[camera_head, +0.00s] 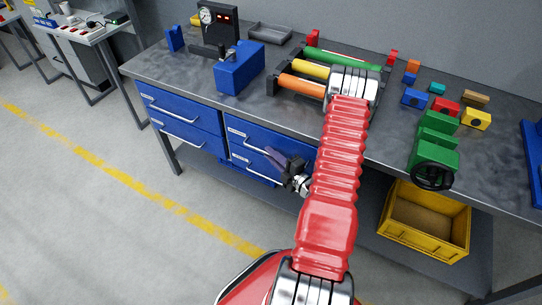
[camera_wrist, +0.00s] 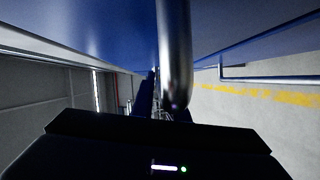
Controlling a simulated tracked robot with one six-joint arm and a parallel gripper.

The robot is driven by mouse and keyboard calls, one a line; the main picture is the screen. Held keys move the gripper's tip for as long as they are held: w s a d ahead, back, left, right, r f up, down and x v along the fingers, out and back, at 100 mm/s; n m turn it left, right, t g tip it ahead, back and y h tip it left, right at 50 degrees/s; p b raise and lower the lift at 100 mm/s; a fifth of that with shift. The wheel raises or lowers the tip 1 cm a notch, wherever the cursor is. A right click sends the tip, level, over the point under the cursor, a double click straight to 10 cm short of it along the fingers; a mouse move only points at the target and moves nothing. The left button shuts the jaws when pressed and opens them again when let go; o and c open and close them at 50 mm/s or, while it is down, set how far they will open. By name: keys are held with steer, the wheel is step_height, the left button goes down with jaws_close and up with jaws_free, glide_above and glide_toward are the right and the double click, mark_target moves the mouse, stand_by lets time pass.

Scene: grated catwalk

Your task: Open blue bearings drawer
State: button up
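Blue drawers with silver bar handles sit under the bench: a left upper drawer (camera_head: 178,103), a left lower drawer (camera_head: 190,133), a right upper drawer (camera_head: 255,136) and a right lower drawer (camera_head: 243,158). Their labels are too small to read, so I cannot tell which holds bearings. My gripper (camera_head: 274,157) is in front of the right-hand drawers, near their handles. In the wrist view a silver handle bar (camera_wrist: 174,55) is very close, below a blue drawer face (camera_wrist: 100,25). I cannot tell whether my fingers touch or enclose it.
A yellow crate (camera_head: 425,222) stands on the lower shelf. The floor in front of the left drawers is clear.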

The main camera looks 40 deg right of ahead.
jaws_close()
steer(key=shift+a, duration=0.1)
stand_by(0.3)
steer(key=shift+a+f, duration=0.1)
steer(key=shift+a, duration=0.05)
